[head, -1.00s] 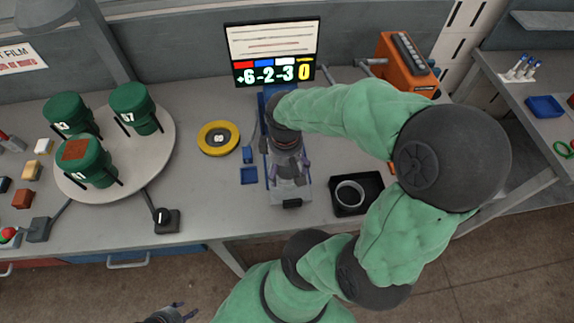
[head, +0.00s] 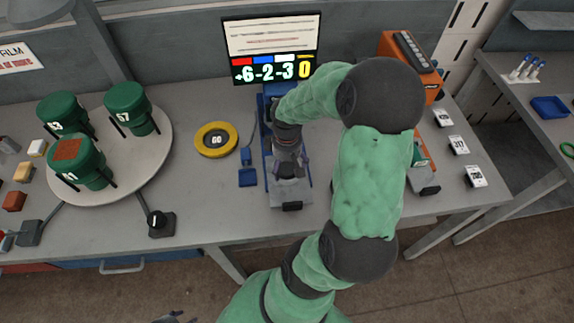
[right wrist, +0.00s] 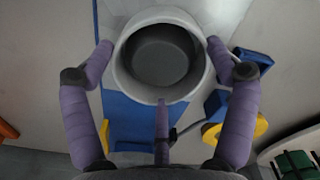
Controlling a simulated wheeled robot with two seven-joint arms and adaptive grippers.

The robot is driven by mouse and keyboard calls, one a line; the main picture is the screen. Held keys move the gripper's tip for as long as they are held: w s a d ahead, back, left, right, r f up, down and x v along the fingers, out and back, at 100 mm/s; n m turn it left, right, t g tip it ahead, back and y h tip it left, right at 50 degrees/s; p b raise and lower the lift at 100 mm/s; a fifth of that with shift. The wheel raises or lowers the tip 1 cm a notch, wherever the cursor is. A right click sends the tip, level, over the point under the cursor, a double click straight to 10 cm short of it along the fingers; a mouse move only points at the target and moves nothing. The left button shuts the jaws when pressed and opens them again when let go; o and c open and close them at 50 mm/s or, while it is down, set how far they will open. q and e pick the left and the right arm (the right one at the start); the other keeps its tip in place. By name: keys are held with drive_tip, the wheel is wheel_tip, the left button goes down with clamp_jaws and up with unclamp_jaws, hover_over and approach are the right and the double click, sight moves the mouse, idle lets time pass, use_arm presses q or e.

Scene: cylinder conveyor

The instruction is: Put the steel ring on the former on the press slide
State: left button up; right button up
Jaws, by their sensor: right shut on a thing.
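My right gripper (head: 288,172) is over the press slide (head: 291,200), which sits in a blue frame in the middle of the bench. In the right wrist view the fingers of this gripper (right wrist: 160,72) are shut on the steel ring (right wrist: 124,68), a pale grey band with a dark grey round interior. Blue surface shows below the ring. I cannot make out the former apart from that dark interior, nor tell whether the ring is around it. My left gripper (head: 175,317) just shows at the bottom edge; its opening is unclear.
Green canisters (head: 127,108) stand on a round white turntable (head: 160,150) at left. A yellow roll (head: 216,140) lies left of the slide. A display (head: 271,50) stands behind. An orange machine (head: 396,46) and several labelled cards (head: 459,145) are at right. My right arm hides bench there.

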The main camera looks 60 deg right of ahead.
sight(287, 168)
drive_tip(key=shift+f, duration=0.15)
drive_tip(key=o, duration=1.1)
drive_tip(key=shift+c, duration=0.2)
drive_tip(key=shift+r, duration=0.4)
wheel_tip(287, 168, up, 12)
drive_tip(key=p, duration=0.3)
drive_tip(key=shift+f, duration=0.2)
